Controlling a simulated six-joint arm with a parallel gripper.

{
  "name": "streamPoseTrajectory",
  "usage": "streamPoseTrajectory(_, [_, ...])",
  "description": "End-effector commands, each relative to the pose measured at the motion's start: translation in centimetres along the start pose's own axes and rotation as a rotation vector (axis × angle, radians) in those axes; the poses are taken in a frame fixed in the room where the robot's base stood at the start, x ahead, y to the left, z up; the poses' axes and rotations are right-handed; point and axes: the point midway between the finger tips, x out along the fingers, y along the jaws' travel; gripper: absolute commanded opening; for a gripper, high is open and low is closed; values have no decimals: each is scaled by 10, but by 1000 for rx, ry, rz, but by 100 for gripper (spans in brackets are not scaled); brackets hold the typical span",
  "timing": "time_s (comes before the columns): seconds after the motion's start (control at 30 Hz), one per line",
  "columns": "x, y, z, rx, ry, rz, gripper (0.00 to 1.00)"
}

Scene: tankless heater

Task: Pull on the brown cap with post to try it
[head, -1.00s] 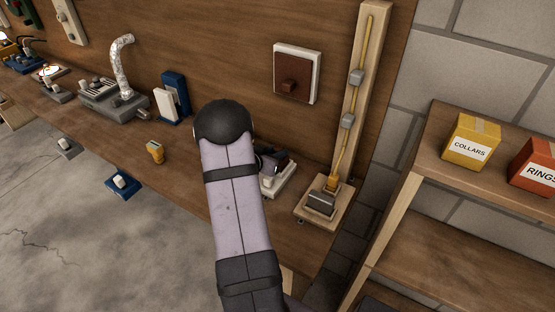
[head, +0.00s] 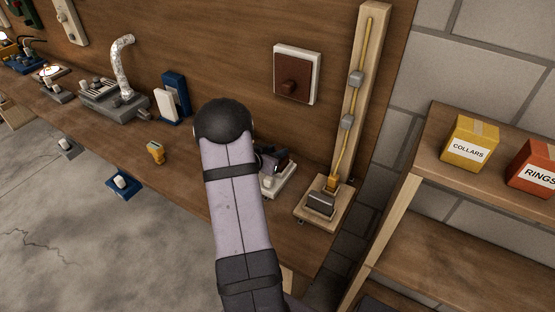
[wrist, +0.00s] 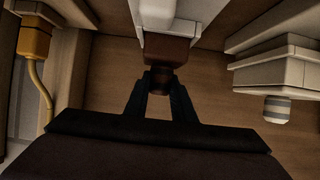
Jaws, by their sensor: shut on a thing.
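The brown cap (wrist: 168,50) shows in the wrist view, set against a white block (wrist: 160,16). Its dark post (wrist: 160,80) points down the picture, between the fingers of my gripper (wrist: 160,88). The two fingers are shut on the post, one on each side. In the head view my gripper (head: 273,158) is low over a white base (head: 283,186) on the bench, mostly behind my arm. The cap itself is hard to make out there.
A yellow plug (head: 332,183) with a cable stands just to the right, and shows at the left of the wrist view (wrist: 34,38). A brown wall plate (head: 292,82) is above. A pale block with a striped knob (wrist: 277,109) is at the right in the wrist view.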

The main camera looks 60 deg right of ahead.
Motion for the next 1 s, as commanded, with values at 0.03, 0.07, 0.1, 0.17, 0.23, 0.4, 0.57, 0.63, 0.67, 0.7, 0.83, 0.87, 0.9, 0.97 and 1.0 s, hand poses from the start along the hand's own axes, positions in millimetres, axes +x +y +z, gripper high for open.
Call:
streamPoseTrajectory(0.03, [0,-1,-3,2,4,-1,0])
streamPoseTrajectory(0.07, [-1,-1,-3,2,4,-1,0])
streamPoseTrajectory(0.1, [-1,-1,-3,2,4,-1,0])
streamPoseTrajectory(0.17, [-1,-1,-4,2,4,-1,0])
streamPoseTrajectory(0.23, [-1,-1,-4,2,5,-1,0])
streamPoseTrajectory(0.4, [-2,-1,-6,3,5,-2,0])
streamPoseTrajectory(0.57, [-2,-2,-7,3,6,-3,0])
streamPoseTrajectory(0.63, [-3,-2,-7,3,6,-3,0])
streamPoseTrajectory(0.67, [-3,-2,-8,3,6,-3,0])
streamPoseTrajectory(0.7, [-3,-2,-8,3,6,-3,0])
streamPoseTrajectory(0.83, [-3,-2,-9,3,7,-3,0])
streamPoseTrajectory(0.87, [-3,-2,-10,3,7,-3,0])
streamPoseTrajectory(0.9, [-4,-2,-10,3,7,-3,0])
streamPoseTrajectory(0.97, [-4,-2,-10,3,8,-3,0])
streamPoseTrajectory(1.0, [-4,-2,-11,3,8,-3,0])
